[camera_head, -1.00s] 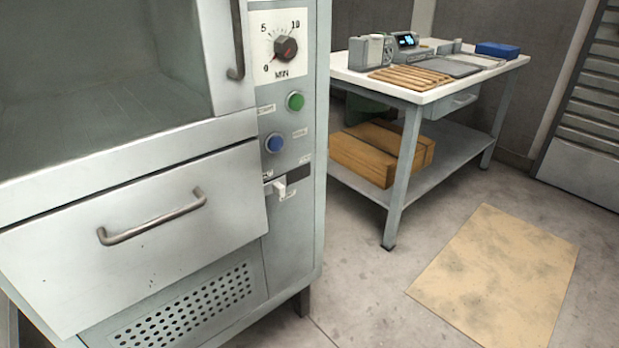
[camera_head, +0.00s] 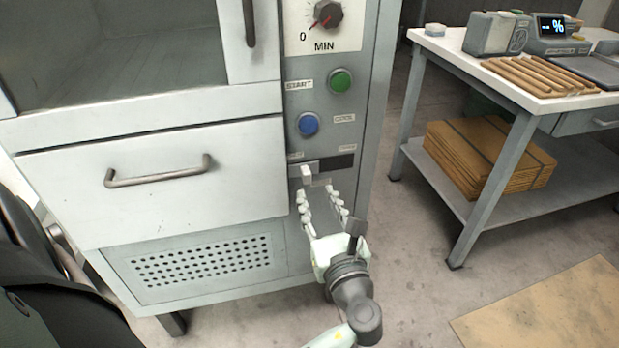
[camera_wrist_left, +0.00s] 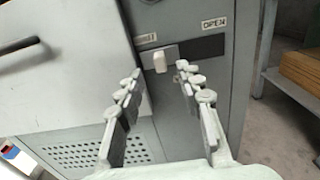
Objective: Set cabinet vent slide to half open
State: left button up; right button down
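The vent slide is a small pale knob (camera_head: 306,174) on a light plate at the left part of a dark slot (camera_head: 340,162) on the cabinet front. In the left wrist view the knob (camera_wrist_left: 159,62) stands straight ahead, with the dark slot (camera_wrist_left: 208,46) showing to its right under an OPEN label (camera_wrist_left: 214,23). The label at the left is too blurred to read. My left gripper (camera_head: 318,190) is just below and in front of the slide. In the left wrist view its fingers (camera_wrist_left: 160,72) are spread, with nothing between them. My right gripper is not in view.
Above the slide are a blue button (camera_head: 308,124), a green button (camera_head: 340,80) and a timer dial (camera_head: 327,13). A drawer handle (camera_head: 157,176) juts out at left. A workbench (camera_head: 470,72) with a cardboard stack (camera_head: 480,155) stands at right; open floor lies between.

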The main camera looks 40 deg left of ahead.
aim_at(308, 177)
pick_arm(q)
jog(key=x, duration=0.7)
jog(key=shift+s, duration=0.1)
grip_shut()
